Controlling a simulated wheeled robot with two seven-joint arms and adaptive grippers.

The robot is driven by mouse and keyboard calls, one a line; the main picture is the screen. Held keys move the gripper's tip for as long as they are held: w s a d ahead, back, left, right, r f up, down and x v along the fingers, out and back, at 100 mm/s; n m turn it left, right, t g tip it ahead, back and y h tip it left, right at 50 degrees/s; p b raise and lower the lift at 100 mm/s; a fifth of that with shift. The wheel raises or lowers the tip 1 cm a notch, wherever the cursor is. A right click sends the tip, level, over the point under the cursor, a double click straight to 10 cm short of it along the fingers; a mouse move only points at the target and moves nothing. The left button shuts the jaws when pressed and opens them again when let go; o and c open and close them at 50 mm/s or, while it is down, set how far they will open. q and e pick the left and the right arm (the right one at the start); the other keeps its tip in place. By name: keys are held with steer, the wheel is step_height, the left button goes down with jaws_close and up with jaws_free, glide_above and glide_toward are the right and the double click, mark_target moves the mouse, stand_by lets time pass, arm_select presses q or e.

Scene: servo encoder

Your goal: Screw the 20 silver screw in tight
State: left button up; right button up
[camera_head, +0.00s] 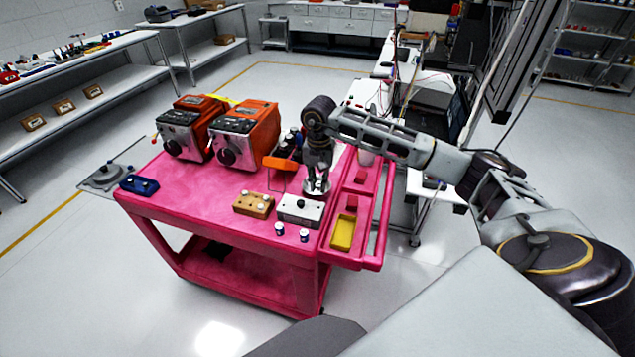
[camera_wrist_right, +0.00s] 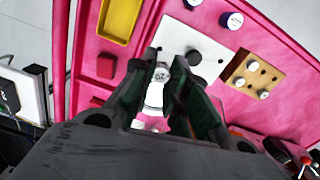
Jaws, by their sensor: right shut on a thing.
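The fingers hide part of the screw. I cannot tell whether its lower end is in the block. The white block (camera_wrist_right: 183,36) also shows in the wrist view, with a dark round spot on its top. My left gripper is not in view.
On the pink cart (camera_head: 205,212) are two loose dark-bodied, white-topped screws (camera_head: 279,228) (camera_head: 304,235), a tan block (camera_head: 253,205) with pale screws, a blue block (camera_head: 139,185), two orange machines (camera_head: 247,135) and a yellow tray (camera_head: 344,232). An orange-handled thing (camera_head: 281,163) stands behind my gripper.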

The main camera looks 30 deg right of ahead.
steer(key=shift+f, duration=0.1)
steer(key=shift+f, duration=0.45)
steer(key=shift+f+b, duration=1.45)
steer(key=shift+f, duration=1.45)
steer(key=shift+f+b, duration=0.8)
steer(key=shift+f, duration=0.1)
